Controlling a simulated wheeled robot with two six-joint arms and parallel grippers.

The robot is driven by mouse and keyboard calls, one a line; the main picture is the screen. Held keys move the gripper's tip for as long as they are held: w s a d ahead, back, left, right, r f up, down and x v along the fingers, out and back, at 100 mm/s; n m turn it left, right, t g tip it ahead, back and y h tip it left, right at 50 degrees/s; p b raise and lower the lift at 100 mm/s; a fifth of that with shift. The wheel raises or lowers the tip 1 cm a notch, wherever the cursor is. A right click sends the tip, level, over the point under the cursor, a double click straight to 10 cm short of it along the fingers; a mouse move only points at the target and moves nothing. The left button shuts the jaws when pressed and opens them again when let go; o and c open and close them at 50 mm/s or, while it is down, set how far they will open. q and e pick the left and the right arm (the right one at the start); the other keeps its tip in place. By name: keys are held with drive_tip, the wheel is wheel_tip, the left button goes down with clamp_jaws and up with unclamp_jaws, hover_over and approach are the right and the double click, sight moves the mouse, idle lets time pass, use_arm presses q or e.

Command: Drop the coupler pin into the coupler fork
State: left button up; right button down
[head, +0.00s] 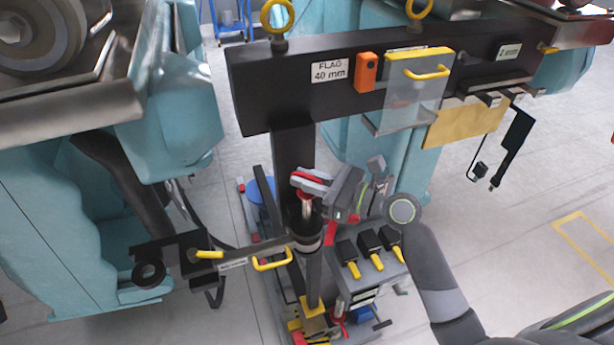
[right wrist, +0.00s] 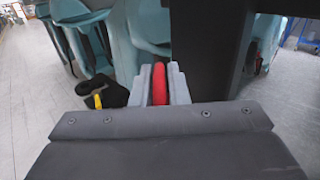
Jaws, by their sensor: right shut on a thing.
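My right gripper (head: 312,183) is shut on the coupler pin (head: 306,205). The pin's red part shows between the grey fingers in the right wrist view (right wrist: 160,84). In the head view its shiny lower part points down at the dark, round-topped coupler fork end (head: 305,236), which has a metal band. The pin's tip is hidden, and I cannot tell whether it is inside the fork or just above it. A labelled bar with yellow handles (head: 272,263) reaches this fork end from the left. My left gripper is not in view.
A black beam (head: 285,85) marked FLAG 40 mm, with a clear plate (head: 413,98), stands behind the gripper. A dark post (head: 293,150) drops from it near the gripper. A grey box with yellow-tipped levers (head: 365,265) is close on the right. Teal car bodies (head: 60,230) flank the left.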

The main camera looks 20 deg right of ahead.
sight(307, 205)
drive_tip(key=shift+f+b, duration=2.6)
drive_tip(key=shift+f, duration=1.45)
drive_tip(key=shift+r, duration=0.15)
